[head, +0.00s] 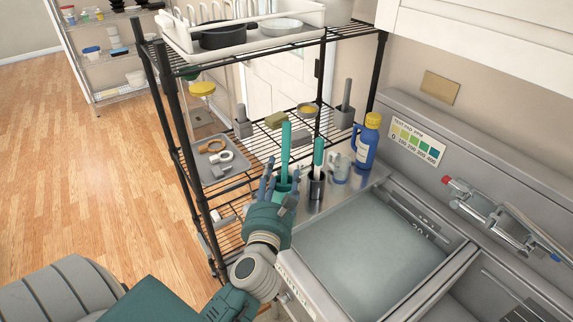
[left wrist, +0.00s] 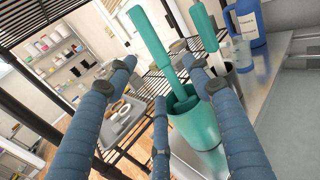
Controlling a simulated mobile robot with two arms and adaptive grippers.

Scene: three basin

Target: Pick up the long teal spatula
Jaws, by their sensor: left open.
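The long teal spatula (head: 286,147) stands upright in a teal cup (head: 283,184) at the end of the metal counter. In the left wrist view, its flat handle (left wrist: 150,38) leans up and left out of the cup (left wrist: 195,125). A shorter teal-handled tool (head: 318,151) stands in a grey metal holder (head: 316,186) just right of it. My left gripper (head: 275,181) is open at the cup, its blue fingers close around the spatula's lower part. In the left wrist view the fingers (left wrist: 160,66) are spread and empty; contact cannot be told. My right gripper is not in view.
A blue jug (head: 366,145) with a yellow cap and a clear cup (head: 340,168) stand further right. The sink basin (head: 370,250) lies in front. A black wire rack (head: 170,110) with a grey tray (head: 218,166) stands behind and left. Air above the basin is clear.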

